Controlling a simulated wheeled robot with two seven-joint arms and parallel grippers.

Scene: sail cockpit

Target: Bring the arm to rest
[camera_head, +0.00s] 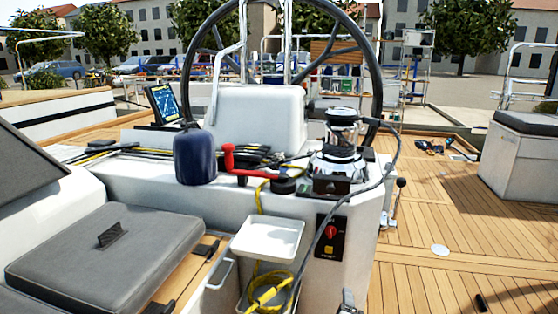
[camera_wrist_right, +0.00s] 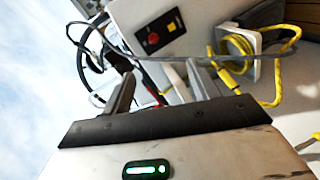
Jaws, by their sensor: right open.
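My right gripper (camera_head: 347,302) shows only in small part at the bottom edge of the head view, in front of the white console (camera_head: 305,270). In the right wrist view its two fingers (camera_wrist_right: 160,74) stand apart, with nothing held between them. A grey cable (camera_wrist_right: 183,58) crosses the view beyond the fingertips; I cannot tell whether it touches them. My left gripper is in neither view.
The console carries a winch (camera_head: 340,150), a blue-covered winch (camera_head: 195,157), a red handle (camera_head: 238,165) and a switch panel (camera_head: 330,237). A white tray (camera_head: 268,238) and yellow rope (camera_head: 268,290) are close left. The wooden deck (camera_head: 450,220) at right is mostly clear.

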